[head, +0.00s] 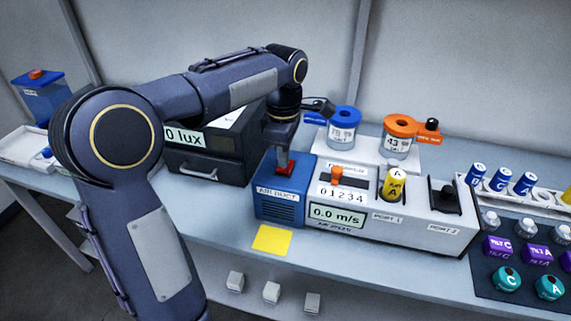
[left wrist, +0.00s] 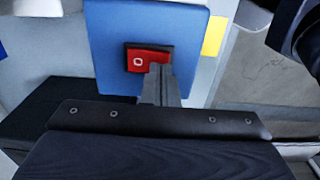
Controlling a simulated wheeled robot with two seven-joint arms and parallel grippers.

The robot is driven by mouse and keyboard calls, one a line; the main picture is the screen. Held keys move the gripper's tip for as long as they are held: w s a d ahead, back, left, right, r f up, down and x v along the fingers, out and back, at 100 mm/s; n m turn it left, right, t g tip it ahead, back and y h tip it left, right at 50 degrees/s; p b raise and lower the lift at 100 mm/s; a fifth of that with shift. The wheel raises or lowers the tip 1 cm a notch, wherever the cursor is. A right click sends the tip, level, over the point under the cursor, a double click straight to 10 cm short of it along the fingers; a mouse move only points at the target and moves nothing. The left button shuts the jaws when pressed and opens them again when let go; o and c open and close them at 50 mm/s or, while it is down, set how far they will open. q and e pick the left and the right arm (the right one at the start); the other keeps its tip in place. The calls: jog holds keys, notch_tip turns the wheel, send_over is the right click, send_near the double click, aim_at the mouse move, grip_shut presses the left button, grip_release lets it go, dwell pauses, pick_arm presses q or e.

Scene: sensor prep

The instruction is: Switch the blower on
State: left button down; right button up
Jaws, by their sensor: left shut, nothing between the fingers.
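The blower is the blue box labelled AIR DUCT (head: 279,205), at the left end of a white instrument. A red rocker switch (head: 285,169) is on its top. My left gripper (head: 284,160) is shut and empty, with its fingertips down at the switch. In the left wrist view the red switch (left wrist: 139,61) sits in a black frame on the blue top and shows a white O mark. The shut fingertips (left wrist: 158,70) cover part of its right side there. I cannot tell whether they touch it. The instrument's display (head: 337,214) reads 0.0 m/s. My right gripper is not in view.
A dark box with a lux display (head: 185,137) stands behind my left arm. The white instrument (head: 405,225) has an orange slider (head: 337,173) and a yellow vial (head: 394,186). A yellow square (head: 271,240) lies in front. Blue and orange jars stand behind; vials crowd the right.

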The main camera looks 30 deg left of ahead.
pick_arm(q)
jog(key=shift+f+b, duration=0.4)
jog(key=shift+f, duration=0.25)
notch_tip(320, 180, up, 7)
jog(key=p, duration=0.7)
jog(key=shift+r, duration=0.1)
jog(key=shift+s, duration=0.1)
dwell(0.5)
